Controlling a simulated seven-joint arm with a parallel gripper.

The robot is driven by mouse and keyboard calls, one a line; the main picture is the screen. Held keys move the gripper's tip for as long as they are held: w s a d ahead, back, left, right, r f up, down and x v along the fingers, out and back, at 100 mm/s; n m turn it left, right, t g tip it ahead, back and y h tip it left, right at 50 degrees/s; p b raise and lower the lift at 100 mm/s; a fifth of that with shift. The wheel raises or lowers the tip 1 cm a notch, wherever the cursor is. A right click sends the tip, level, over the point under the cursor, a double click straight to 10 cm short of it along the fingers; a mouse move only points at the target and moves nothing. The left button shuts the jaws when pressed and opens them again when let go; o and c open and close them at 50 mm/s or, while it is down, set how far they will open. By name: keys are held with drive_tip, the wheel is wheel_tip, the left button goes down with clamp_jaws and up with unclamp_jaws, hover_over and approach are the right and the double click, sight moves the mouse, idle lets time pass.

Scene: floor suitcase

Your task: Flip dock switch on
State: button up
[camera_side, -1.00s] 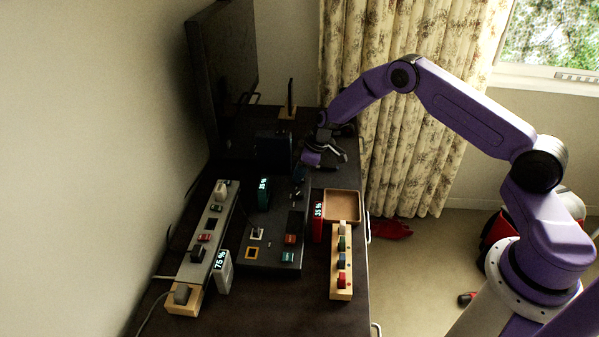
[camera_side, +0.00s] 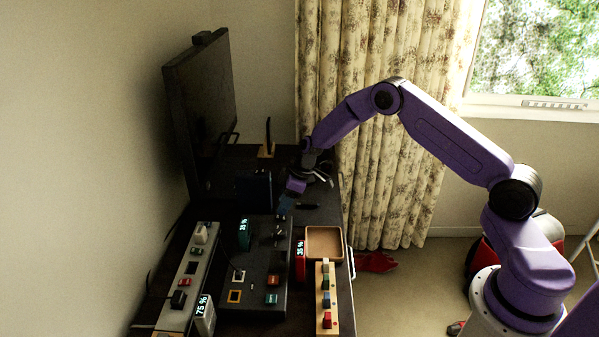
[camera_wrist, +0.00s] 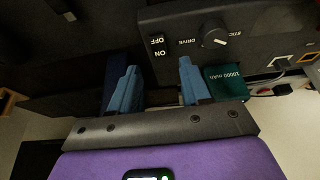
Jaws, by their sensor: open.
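The dock is a dark box (camera_side: 262,262) on the desk, with small switches and ports on top. In the wrist view, the dock's panel (camera_wrist: 185,18) carries a round knob (camera_wrist: 215,38) marked DRIVE and white ON and OFF labels (camera_wrist: 157,47). I cannot make out the switch lever's position by these labels. My gripper (camera_side: 285,205) is above the desk, near the dock's far end. In the wrist view its two blue fingers (camera_wrist: 158,86) are apart with nothing held between them.
A teal power bank (camera_wrist: 226,82) stands beside the right finger, by the dock. A dark blue upright object (camera_side: 254,190) stands left of my gripper. A grey power strip (camera_side: 190,270), a red pack (camera_side: 299,262), a wooden tray (camera_side: 324,230) and a monitor (camera_side: 203,100) are around.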

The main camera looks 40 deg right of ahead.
sight(284, 217)
drive_tip(key=v, duration=1.3)
drive_tip(key=shift+r, duration=0.15)
drive_tip(key=shift+w+a+g+h, duration=1.6)
drive_tip(key=shift+w+a, duration=0.25)
wheel_tip(284, 217, down, 16)
drive_tip(key=shift+f, duration=0.2)
